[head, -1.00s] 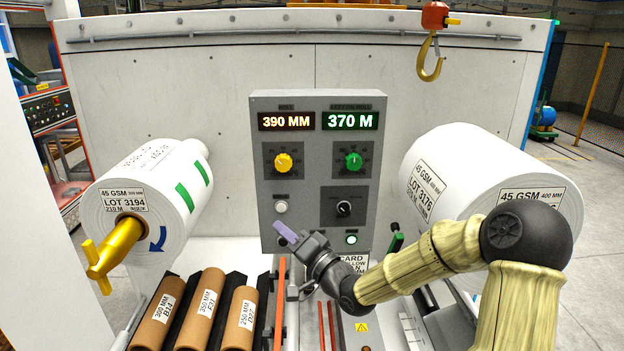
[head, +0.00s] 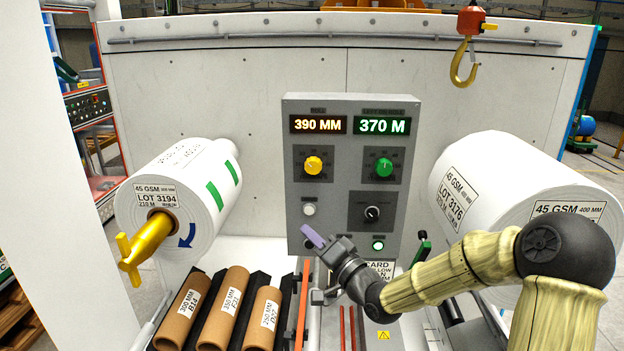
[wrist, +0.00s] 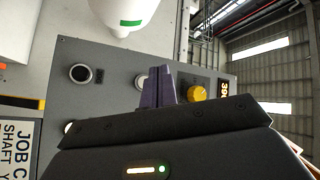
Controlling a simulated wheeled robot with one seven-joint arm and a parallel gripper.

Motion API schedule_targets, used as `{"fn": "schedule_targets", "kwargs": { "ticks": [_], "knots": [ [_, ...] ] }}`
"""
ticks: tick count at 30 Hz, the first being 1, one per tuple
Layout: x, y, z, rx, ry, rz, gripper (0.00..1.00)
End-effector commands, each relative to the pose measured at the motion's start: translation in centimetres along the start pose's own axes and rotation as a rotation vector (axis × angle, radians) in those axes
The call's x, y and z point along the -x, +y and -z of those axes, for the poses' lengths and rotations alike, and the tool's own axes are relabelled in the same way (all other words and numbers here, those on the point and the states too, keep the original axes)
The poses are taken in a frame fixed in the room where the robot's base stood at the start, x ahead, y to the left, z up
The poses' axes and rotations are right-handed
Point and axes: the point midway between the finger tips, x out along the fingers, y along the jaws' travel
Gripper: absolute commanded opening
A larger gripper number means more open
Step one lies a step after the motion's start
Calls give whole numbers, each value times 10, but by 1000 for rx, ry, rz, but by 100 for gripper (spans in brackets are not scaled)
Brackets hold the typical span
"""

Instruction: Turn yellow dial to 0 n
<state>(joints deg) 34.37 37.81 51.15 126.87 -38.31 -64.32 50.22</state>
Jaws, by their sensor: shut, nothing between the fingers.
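The yellow dial (head: 314,165) is on the upper left of the grey control panel (head: 340,225), under an amber display (head: 318,124) reading 390 MM. Its scale marks are too small to read. My gripper (head: 312,236) is shut and empty, with purple fingers, below and in front of the dial near the panel's lower left, apart from the dial. In the wrist view the shut fingers (wrist: 159,87) point toward the panel, and the yellow dial (wrist: 197,93) shows just right of them.
A green dial (head: 384,167) sits right of the yellow one, under a green display (head: 382,125) reading 370 M. Below are a white button (head: 309,210) and a black knob (head: 372,213). White rolls flank the panel; cardboard cores (head: 222,308) lie at lower left. A hook (head: 464,65) hangs upper right.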

Motion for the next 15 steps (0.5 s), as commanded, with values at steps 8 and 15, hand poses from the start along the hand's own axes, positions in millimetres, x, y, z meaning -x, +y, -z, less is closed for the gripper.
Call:
{"fn": "schedule_targets", "kwargs": {
  "ticks": [8, 15],
  "knots": [
    [28, 62, -44, 208, -181, -334, 0],
    [122, 124, -66, 446, -452, -805, 0]
  ]
}}
